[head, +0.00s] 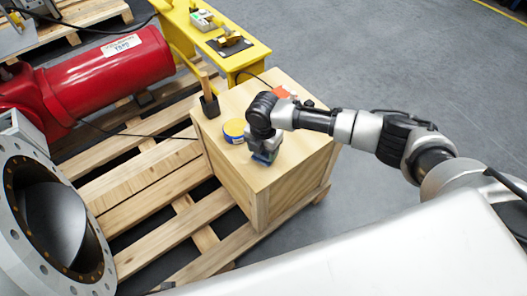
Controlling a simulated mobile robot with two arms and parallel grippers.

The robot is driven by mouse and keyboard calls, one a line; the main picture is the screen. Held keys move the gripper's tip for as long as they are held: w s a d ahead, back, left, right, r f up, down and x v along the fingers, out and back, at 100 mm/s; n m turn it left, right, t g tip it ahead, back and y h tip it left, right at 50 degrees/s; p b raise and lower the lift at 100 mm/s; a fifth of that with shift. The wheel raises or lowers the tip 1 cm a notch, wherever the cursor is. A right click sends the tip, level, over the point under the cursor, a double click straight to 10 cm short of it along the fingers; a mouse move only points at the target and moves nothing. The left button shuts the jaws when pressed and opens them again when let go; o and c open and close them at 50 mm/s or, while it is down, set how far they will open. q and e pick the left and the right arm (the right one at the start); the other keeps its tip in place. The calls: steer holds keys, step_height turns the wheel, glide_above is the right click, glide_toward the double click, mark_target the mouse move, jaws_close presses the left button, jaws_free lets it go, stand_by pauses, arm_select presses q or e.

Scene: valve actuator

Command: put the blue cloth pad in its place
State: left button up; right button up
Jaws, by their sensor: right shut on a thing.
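My right gripper (264,151) points down over the front part of the wooden crate's top (240,165). It is shut on the blue cloth pad (265,158), of which only a small blue part shows below the dark wrist. The pad is at or just above the crate top; I cannot tell whether it touches. My left gripper is not in view.
A yellow-and-blue tin (234,130) stands just left of my right gripper. A black holder with a wooden handle (209,104) is at the crate's left corner, and an orange item (284,92) lies behind. A red cylinder (105,75), valve flange (50,220) and yellow bench (225,45) surround the crate.

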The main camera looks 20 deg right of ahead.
steer(key=shift+f, duration=0.4)
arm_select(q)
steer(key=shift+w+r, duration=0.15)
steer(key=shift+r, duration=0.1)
arm_select(e)
steer(key=o, duration=0.8)
steer(key=shift+o, duration=0.2)
steer(key=shift+r, duration=0.35)
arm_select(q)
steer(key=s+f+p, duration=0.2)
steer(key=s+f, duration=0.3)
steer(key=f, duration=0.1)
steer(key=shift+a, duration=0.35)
arm_select(e)
step_height(320, 180, up, 11)
steer(key=shift+r, duration=0.2)
